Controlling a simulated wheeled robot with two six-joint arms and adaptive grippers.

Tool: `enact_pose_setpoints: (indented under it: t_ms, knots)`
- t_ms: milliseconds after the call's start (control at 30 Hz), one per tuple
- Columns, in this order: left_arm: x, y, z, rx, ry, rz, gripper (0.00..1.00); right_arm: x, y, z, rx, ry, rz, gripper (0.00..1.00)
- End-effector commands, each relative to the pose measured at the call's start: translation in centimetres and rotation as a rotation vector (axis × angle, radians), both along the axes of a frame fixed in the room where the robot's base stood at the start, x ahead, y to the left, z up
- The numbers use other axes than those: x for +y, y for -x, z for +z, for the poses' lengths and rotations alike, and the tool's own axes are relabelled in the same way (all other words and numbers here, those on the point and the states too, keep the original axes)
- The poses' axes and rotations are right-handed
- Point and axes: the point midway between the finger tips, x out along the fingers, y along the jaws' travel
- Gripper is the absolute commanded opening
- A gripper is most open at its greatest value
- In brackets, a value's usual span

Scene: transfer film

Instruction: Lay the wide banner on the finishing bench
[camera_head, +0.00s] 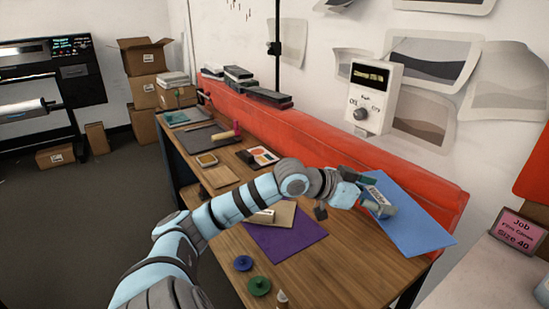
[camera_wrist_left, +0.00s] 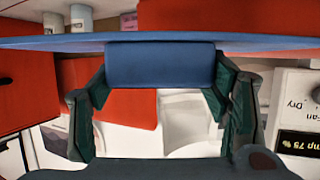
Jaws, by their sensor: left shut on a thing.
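A flat blue sheet (camera_head: 418,228) is at the right end of the wooden bench (camera_head: 335,255), tilted, close to the long red piece along the back. My left gripper (camera_head: 378,200) is shut on it. In the left wrist view the blue sheet (camera_wrist_left: 160,43) spans the picture nearly edge-on, with a blue part between the two fingers of the gripper (camera_wrist_left: 160,80). I cannot tell whether its underside touches the bench. A long red piece (camera_head: 330,142) runs along the bench's back edge; I cannot tell which of the two is the banner. My right gripper is out of view.
A purple sheet (camera_head: 285,235), green disc (camera_head: 259,286) and blue disc (camera_head: 243,263) lie on the near bench. A grey sheet (camera_head: 208,138) and small tools lie farther left. A white control box (camera_head: 372,98) hangs on the wall. A pink job sign (camera_head: 520,231) stands at right.

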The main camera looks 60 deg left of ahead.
Motion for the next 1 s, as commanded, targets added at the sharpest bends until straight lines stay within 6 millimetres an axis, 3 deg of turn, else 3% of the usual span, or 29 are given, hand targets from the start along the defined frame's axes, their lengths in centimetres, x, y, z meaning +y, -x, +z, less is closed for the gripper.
enact_pose_setpoints:
  t_ms: [33, 200, 433, 533, 700, 800, 1000]
  knots:
    - [1.8, -1.3, -0.8, -0.009, 0.006, 0.078, 0.38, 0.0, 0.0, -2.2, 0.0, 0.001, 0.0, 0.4]
    - [6.7, -3.8, -0.1, -0.005, 0.005, 0.301, 0.38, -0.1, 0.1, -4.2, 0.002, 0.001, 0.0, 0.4]
    - [8.1, -4.1, -0.2, 0.0, -0.001, 0.361, 0.38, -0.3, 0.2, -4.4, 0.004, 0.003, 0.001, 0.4]
    - [8.1, -4.1, -2.8, 0.004, -0.003, 0.36, 0.38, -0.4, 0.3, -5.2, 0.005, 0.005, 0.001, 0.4]
    - [8.0, -4.0, -9.4, 0.005, -0.002, 0.358, 0.38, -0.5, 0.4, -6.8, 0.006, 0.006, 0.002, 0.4]
    - [8.0, -4.1, -12.2, 0.002, -0.001, 0.358, 0.38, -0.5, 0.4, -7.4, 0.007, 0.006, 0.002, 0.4]
    - [8.0, -4.1, -15.4, 0.001, -0.003, 0.358, 0.38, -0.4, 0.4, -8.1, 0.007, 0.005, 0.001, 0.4]
